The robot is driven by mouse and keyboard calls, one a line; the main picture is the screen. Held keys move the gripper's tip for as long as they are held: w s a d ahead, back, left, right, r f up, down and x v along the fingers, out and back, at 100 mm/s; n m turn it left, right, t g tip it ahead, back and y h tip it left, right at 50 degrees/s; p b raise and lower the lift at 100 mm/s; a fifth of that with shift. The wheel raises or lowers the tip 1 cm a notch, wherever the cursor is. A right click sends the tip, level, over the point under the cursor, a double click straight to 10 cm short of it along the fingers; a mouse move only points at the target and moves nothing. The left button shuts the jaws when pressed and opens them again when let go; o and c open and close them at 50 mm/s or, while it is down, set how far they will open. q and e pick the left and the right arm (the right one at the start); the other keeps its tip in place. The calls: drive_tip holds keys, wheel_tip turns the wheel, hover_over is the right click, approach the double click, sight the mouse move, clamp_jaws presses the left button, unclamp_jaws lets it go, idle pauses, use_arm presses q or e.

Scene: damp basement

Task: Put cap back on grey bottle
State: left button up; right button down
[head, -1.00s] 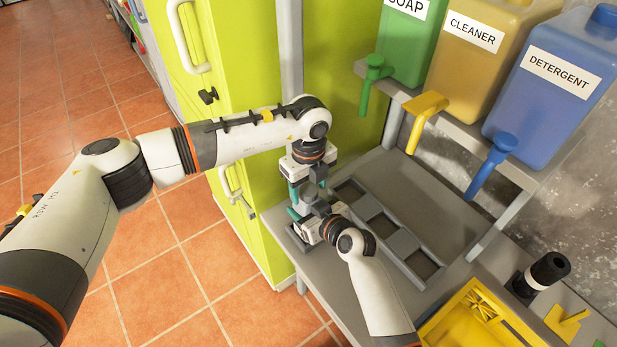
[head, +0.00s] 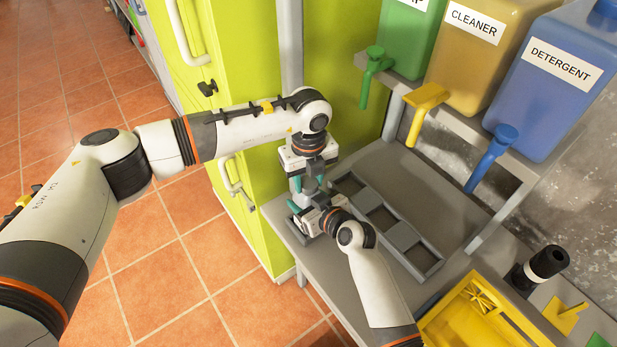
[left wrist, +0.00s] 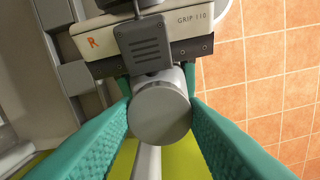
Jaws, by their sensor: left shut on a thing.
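My left gripper (head: 311,184) points down at the table's near left corner. In the left wrist view its teal fingers (left wrist: 160,118) are shut on a round grey cap (left wrist: 160,112), seen from above. My right gripper (head: 304,212) comes in from the lower right, low and just below the left one. Its white body (left wrist: 190,32), marked GRIP 110, is close beside the cap in the left wrist view. The grey bottle is mostly hidden by the grippers and cap, so I cannot tell whether the cap touches it.
A grey rack (head: 383,218) with square recesses lies right beside the grippers. A yellow crate (head: 462,318) and a black cylinder (head: 545,262) stand farther right. Soap, cleaner (head: 478,50) and detergent (head: 548,85) dispensers overhang the back. A green cabinet (head: 240,75) stands close on the left.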

use_arm(q)
drive_tip(key=m, duration=0.4)
drive_tip(key=o, duration=1.1)
drive_tip(key=shift+r, duration=2.25)
drive_tip(key=shift+r, duration=0.1)
